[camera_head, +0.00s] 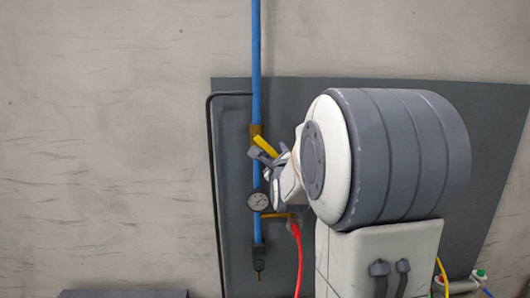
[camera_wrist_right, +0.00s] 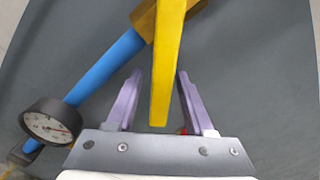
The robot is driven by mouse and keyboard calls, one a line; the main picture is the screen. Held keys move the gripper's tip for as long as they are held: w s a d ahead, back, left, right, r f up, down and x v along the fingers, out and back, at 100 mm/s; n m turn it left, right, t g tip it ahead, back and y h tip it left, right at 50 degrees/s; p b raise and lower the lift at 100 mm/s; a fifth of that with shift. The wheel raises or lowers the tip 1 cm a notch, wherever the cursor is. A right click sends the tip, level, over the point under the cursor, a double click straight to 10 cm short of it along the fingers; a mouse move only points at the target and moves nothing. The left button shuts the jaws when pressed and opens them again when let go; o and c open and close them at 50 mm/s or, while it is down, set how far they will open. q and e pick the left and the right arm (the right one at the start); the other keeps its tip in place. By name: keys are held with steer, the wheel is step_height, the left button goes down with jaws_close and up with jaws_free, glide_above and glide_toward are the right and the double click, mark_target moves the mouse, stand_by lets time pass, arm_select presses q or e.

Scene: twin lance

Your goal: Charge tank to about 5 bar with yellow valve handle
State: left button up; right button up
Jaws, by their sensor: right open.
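The yellow valve handle (camera_head: 266,147) slants down to the right from a brass valve body (camera_head: 256,130) on the vertical blue pipe. In the right wrist view the handle (camera_wrist_right: 166,60) reaches down between the two purple fingers. My right gripper (camera_head: 270,158) is open around the handle's free end, with a finger on either side and visible gaps. A round pressure gauge (camera_head: 258,202) sits on the pipe below the valve. The gauge (camera_wrist_right: 50,122) also shows in the right wrist view, but its reading is too small to tell. No tank is clearly visible. My left gripper is out of view.
The blue pipe (camera_head: 256,60) runs down in front of a dark grey panel (camera_head: 232,180) on a concrete wall. A red hose (camera_head: 299,262) hangs from a brass branch below the gauge. My right arm hides much of the panel.

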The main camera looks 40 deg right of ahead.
jaws_close()
stand_by(1.4)
